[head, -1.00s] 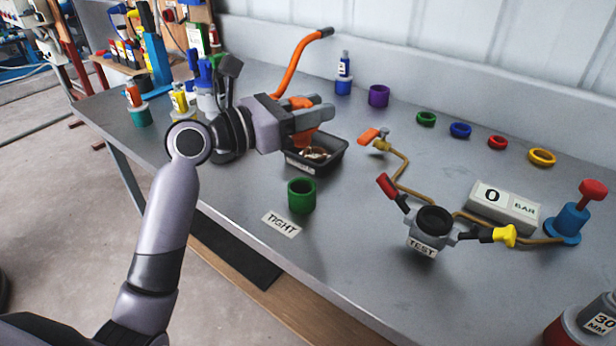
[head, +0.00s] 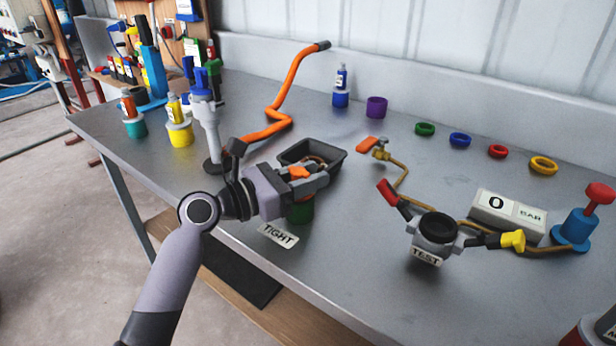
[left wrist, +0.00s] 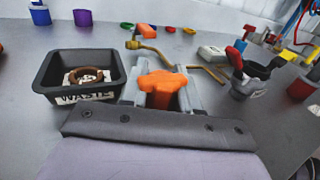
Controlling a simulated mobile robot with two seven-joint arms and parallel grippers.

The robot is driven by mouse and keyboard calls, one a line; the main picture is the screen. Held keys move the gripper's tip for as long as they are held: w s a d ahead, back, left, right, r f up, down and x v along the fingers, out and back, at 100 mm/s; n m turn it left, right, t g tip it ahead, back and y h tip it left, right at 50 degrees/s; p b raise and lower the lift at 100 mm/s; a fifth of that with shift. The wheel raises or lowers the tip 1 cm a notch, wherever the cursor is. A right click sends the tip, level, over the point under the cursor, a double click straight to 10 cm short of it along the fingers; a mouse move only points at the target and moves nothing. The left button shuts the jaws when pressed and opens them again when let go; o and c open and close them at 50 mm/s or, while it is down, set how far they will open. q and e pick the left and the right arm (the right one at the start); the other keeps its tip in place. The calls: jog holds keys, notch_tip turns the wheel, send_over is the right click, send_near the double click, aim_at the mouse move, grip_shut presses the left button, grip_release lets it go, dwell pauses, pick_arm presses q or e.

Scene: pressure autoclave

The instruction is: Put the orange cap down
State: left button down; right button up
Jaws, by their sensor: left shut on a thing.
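The orange cap (left wrist: 163,88) is between the fingers of my left gripper (left wrist: 165,100) in the left wrist view. In the head view, my left gripper (head: 312,178) is shut on the cap (head: 299,172), of which only a small part shows. I cannot tell whether the cap touches the cup. My right gripper is not in view.
The black waste tray (head: 330,152) with a brown ring in it lies just behind the gripper. To the right are the "TEST" fixture (head: 437,230), a brass pipe (head: 400,172) and the pressure display (head: 507,214). Coloured rings lie along the back. The front middle of the bench is clear.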

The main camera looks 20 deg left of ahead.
pick_arm(q)
jog(key=shift+f, duration=0.45)
jog(key=c, duration=0.8)
grip_release()
jog(key=shift+r, duration=0.5)
jog(key=v, duration=1.2)
jog(key=shift+a, duration=0.1)
